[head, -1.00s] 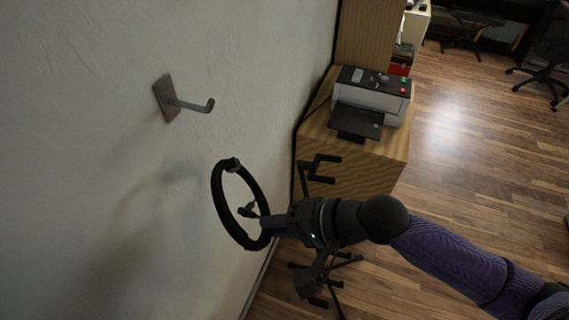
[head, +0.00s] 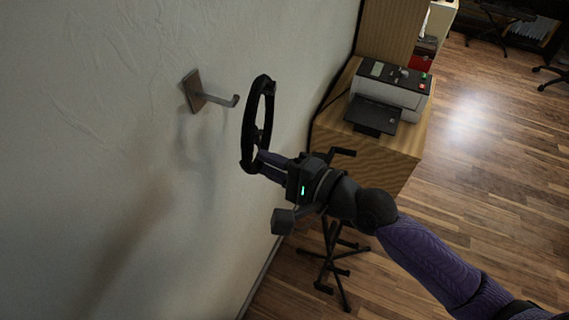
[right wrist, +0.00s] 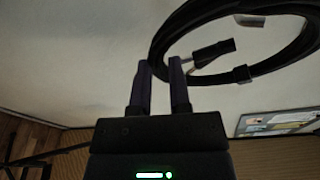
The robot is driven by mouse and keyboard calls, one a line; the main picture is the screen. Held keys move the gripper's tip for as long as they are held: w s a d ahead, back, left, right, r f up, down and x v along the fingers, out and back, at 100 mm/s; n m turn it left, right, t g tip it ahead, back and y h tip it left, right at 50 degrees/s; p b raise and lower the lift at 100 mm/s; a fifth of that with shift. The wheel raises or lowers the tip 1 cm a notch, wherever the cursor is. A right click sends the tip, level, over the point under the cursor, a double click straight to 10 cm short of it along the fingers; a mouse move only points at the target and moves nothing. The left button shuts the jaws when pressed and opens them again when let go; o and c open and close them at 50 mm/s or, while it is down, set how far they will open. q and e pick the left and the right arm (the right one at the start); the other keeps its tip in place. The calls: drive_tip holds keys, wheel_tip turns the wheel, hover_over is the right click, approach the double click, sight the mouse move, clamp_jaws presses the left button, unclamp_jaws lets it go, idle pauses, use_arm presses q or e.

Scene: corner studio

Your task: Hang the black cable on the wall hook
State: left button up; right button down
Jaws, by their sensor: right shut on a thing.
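The black cable (head: 247,131) is a coiled ring. In the head view it is held up near the wall, just right of the wall hook's tip and apart from it. The wall hook (head: 214,97) is a grey metal peg with an upturned end on a brown plate on the wall. My right gripper (head: 261,163) is shut on the lower part of the coil. In the right wrist view the coil (right wrist: 157,46) rises from between the fingertips (right wrist: 160,68), with a plug end hanging inside the ring. My left gripper is not in view.
A printer (head: 387,97) stands on a wooden cabinet (head: 408,146) to the right of the wall. A black folding stand (head: 335,262) is on the floor below my right arm. The wall around the hook is bare.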

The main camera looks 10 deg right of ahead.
drive_tip(key=shift+x, duration=1.5)
drive_tip(key=a, duration=0.1)
drive_tip(key=w+a+f+b, duration=0.2)
drive_tip(key=shift+a+f, duration=0.15)
drive_tip(key=shift+a, duration=0.05)
drive_tip(key=c, duration=0.6)
unclamp_jaws()
drive_tip(key=shift+o, duration=0.6)
